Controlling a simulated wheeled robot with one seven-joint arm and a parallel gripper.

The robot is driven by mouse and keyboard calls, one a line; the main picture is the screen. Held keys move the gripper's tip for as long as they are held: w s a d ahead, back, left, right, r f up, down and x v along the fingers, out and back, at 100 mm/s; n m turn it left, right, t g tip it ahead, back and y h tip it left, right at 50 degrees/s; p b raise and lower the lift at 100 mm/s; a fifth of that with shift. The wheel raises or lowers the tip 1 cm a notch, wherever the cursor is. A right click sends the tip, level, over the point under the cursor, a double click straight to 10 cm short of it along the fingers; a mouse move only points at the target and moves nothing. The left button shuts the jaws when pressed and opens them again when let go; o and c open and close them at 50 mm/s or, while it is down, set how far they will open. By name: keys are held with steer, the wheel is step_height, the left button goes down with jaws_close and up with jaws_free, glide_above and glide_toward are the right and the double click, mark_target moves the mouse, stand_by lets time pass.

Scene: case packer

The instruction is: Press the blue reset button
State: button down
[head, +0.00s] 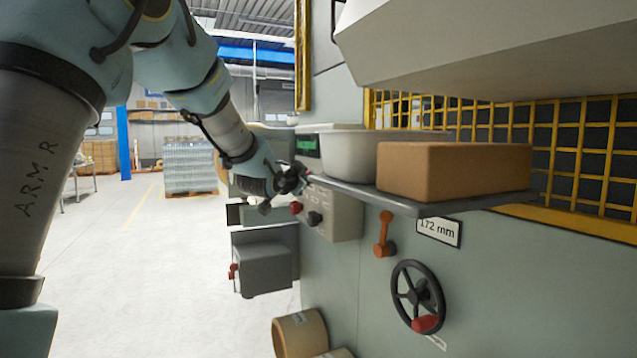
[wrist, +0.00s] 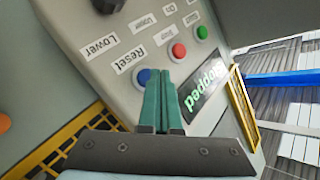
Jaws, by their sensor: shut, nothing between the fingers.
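The blue reset button (wrist: 143,76) shows in the wrist view on a pale panel, beside the label "Reset" (wrist: 127,60). My gripper (wrist: 160,73) is shut and empty. Its green fingertips are right beside the blue button and overlap its edge in the picture; I cannot tell whether they touch it. The blue button cannot be made out in the head view.
A red button (wrist: 178,52) and a green button (wrist: 202,32) sit close by on the panel, with a "Stopped" display (wrist: 204,88). In the head view a shelf (head: 430,208) with a cardboard box (head: 453,172) juts out to the right. An orange lever (head: 383,235) and handwheel (head: 418,297) are lower.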

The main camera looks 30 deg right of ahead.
steer(key=shift+a, duration=0.25)
steer(key=a, duration=0.4)
steer(key=shift+w+a, duration=0.3)
steer(key=shift+a, duration=0.1)
stand_by(0.8)
steer(key=s+a+f+n+g+y, duration=0.1)
steer(key=a+f+n+y, duration=0.55)
steer(key=a, duration=0.65)
steer(key=a+f+n+g+y, duration=0.1)
steer(key=a+f+n+y, duration=0.2)
steer(key=a+f, duration=0.85)
steer(key=s+a+f+n+g+y, duration=0.1)
steer(key=s+a+f+n+g, duration=0.2)
steer(key=s+a, duration=0.5)
steer(key=s+a+f+n+g+y, duration=0.2)
steer(key=s+a+f+n+g, duration=0.1)
steer(key=s+a, duration=0.6)
steer(key=shift+s+a+f+n, duration=0.2)
steer(key=shift+s+a+n, duration=0.1)
steer(key=shift+a+n, duration=0.25)
